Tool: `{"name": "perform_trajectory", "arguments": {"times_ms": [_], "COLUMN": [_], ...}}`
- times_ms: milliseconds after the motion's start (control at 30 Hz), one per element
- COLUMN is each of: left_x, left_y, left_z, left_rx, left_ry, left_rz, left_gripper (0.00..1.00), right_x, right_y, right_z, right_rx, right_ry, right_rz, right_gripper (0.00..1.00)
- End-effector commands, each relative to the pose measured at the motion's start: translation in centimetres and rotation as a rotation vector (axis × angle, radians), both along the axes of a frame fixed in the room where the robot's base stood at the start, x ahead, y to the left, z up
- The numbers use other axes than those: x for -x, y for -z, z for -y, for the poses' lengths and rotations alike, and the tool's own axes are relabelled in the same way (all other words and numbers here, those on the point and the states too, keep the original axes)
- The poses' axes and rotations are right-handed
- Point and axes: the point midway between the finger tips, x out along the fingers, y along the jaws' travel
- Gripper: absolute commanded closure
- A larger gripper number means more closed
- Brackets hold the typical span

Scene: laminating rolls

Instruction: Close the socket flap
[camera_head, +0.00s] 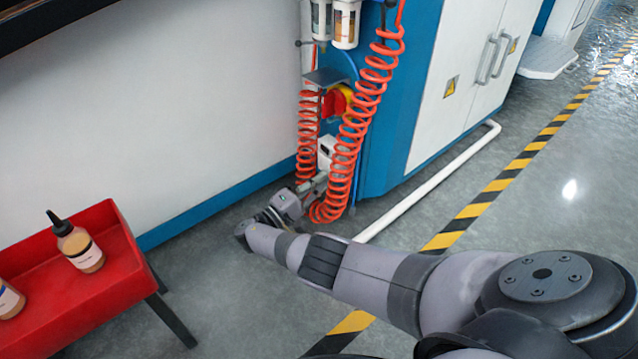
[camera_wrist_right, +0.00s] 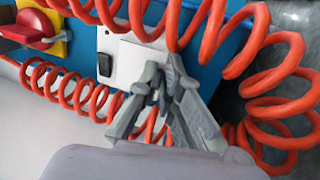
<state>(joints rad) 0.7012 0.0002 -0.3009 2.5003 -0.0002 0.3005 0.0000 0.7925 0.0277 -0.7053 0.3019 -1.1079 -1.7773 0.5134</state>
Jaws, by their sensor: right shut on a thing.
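The white socket box (camera_head: 326,150) is on the blue end of the machine, behind the orange coiled hoses. In the right wrist view its white plate (camera_wrist_right: 128,62) shows a black switch on the left. My right gripper (camera_head: 318,181) is just below the box in the head view. In the right wrist view its fingers (camera_wrist_right: 161,88) come together at the plate's lower right. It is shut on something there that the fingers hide. I cannot make out the flap or its angle. My left gripper is not in view.
Orange coiled hoses (camera_head: 366,95) hang close around my right gripper. A red-and-yellow rotary switch (camera_head: 338,101) is above the socket. A white pipe (camera_head: 430,182) runs along the floor to the right. A red tray (camera_head: 85,282) with bottles stands at the left.

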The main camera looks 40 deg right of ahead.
Motion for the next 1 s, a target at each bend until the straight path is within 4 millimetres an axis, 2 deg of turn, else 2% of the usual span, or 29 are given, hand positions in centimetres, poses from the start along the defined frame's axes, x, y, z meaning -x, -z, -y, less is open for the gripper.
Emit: {"name": "perform_trajectory", "arguments": {"times_ms": [267,300,567,1000], "left_x": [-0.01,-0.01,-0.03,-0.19], "left_y": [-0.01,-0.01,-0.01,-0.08], "left_z": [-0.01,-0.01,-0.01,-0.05], "left_rx": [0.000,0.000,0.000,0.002], "left_ry": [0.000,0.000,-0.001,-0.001], "left_rz": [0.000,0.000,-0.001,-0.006], "left_gripper": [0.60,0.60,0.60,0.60], "right_x": [0.03,0.03,0.02,0.01], "right_y": [0.04,0.05,0.03,-0.05], "right_z": [0.09,0.10,0.07,0.02], "right_rx": [-0.001,-0.001,-0.001,-0.002], "right_ry": [0.001,0.001,0.000,0.000], "right_rz": [-0.001,-0.001,-0.001,0.000], "right_gripper": [1.00,0.91,0.74,0.73]}}
